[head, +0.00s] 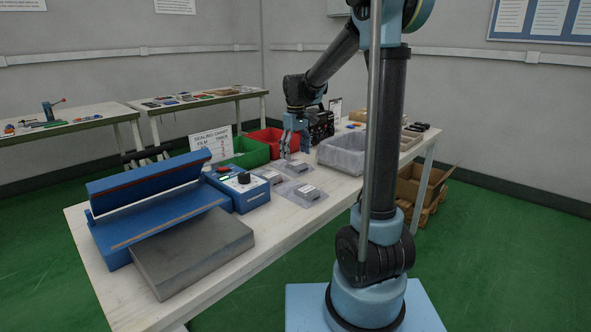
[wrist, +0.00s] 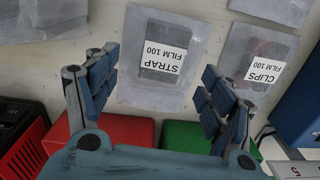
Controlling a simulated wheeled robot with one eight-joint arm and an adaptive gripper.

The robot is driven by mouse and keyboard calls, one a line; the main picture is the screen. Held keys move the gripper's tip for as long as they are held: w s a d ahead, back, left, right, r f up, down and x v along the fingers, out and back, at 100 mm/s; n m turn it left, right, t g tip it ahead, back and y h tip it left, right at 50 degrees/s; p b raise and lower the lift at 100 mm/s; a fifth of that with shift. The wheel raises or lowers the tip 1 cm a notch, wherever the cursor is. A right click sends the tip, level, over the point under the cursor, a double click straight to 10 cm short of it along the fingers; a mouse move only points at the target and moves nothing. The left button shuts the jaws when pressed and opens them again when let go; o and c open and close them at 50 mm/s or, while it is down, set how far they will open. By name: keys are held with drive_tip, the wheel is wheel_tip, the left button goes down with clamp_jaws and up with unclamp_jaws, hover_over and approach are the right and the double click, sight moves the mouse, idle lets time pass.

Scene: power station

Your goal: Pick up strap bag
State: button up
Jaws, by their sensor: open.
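The strap bag (wrist: 160,62) is a clear flat bag with a dark item inside and a white label reading "STRAP FILM 100", upside down in the wrist view. It lies flat on the table. In the head view it appears to be the back bag (head: 297,168), just below my gripper (head: 291,146). In the wrist view my gripper (wrist: 158,72) is open, with one finger on each side of the strap bag's lower part. It holds nothing. I cannot tell the exact height of the fingertips above the bag.
The clips bag (wrist: 262,62) lies close to the right in the wrist view. A third bag (head: 307,192) lies nearer the front edge. Around them are a grey bin (head: 342,158), red bin (head: 262,136), green bin (head: 250,152) and blue control box (head: 243,188).

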sight(296, 163)
drive_tip(key=shift+f, duration=1.8)
drive_tip(key=shift+a, duration=0.1)
drive_tip(key=c, duration=1.1)
drive_tip(key=shift+r, duration=0.1)
